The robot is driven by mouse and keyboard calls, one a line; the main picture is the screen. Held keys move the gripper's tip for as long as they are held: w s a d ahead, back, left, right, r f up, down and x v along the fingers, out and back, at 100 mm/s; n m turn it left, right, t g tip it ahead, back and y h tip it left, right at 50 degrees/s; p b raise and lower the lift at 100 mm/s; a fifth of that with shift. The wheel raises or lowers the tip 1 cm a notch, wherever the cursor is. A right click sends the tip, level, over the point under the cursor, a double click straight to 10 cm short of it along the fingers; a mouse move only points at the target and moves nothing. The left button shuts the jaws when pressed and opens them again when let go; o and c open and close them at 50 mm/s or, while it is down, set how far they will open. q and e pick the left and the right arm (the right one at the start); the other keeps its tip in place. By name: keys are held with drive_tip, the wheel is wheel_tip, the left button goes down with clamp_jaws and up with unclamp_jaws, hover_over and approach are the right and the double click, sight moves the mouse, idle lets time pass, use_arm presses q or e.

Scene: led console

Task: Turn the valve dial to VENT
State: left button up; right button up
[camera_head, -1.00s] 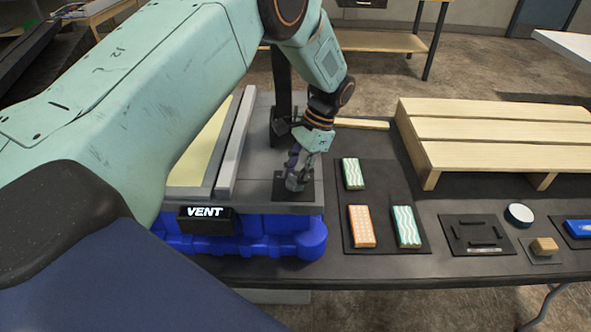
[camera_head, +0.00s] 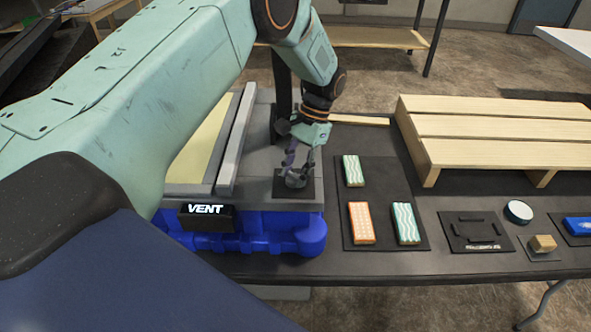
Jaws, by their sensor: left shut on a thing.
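The valve dial (camera_head: 295,181) is a small grey knob on a dark square plate (camera_head: 293,193) at the right end of the grey console (camera_head: 255,170). My left gripper (camera_head: 297,174) points down over the plate and is shut on the dial, with its fingers partly hiding it. The dial's pointer and marks are too small to read. A black display (camera_head: 206,218) on the console's front edge shows the lit word VENT. My right gripper is not in view.
A blue base (camera_head: 270,238) carries the console. To the right, a dark mat (camera_head: 370,180) holds patterned blocks. A wooden slatted platform (camera_head: 495,140) stands behind a round tin (camera_head: 519,212) and a small tan block (camera_head: 543,244).

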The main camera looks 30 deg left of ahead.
use_arm(q)
drive_tip(key=o, duration=1.1)
drive_tip(key=shift+o, duration=0.2)
drive_tip(key=shift+r, duration=0.1)
drive_tip(key=v, duration=1.1)
drive_tip(key=shift+w+r, duration=0.3)
drive_tip(key=shift+r, duration=0.05)
drive_tip(key=shift+f, duration=0.1)
